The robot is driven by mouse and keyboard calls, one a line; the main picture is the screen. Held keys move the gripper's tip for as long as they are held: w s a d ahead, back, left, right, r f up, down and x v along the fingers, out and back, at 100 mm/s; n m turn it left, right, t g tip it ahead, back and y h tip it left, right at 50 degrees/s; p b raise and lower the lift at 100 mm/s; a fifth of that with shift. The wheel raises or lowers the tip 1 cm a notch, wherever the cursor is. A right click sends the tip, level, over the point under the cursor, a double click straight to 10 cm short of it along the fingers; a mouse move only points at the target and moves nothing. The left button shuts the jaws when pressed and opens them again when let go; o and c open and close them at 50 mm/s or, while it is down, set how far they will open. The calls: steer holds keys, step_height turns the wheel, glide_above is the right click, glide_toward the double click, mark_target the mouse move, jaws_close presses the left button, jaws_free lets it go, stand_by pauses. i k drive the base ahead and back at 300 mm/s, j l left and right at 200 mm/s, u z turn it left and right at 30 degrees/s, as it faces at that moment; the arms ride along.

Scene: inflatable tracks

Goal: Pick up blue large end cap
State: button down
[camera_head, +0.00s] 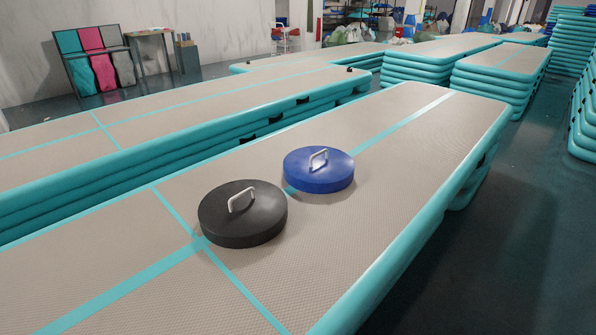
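The blue large end cap (326,178) is a thick round disc with a pale metal loop handle on top. It lies flat on the near inflatable track (330,255), handle up, on the teal centre stripe. A similar black end cap (258,222) with the same kind of handle lies to its left and nearer to me. The two caps look close together with a narrow gap between them. My gripper is not in view.
Another long stack of tracks (200,112) runs along the left, behind the near one. More stacks (500,75) stand at the back right. Dark floor (500,255) is open on the right. Coloured panels and bins (98,62) stand by the wall.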

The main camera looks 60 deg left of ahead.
mark_target(315, 169)
steer(key=i+u, duration=0.1)
steer(key=u, duration=0.35)
steer(key=i+u, duration=0.1)
steer(key=u, duration=0.3)
steer(key=i+u, duration=0.1)
steer(key=u, duration=0.35)
steer(key=l+u, duration=0.15)
steer(key=u, duration=0.3)
steer(key=j+u, duration=0.15)
steer(key=u, duration=0.25)
steer(key=j+u, duration=0.1)
steer(key=u, duration=0.25)
steer(key=k+l, duration=0.1)
steer(key=j, duration=0.1)
steer(key=i, duration=0.05)
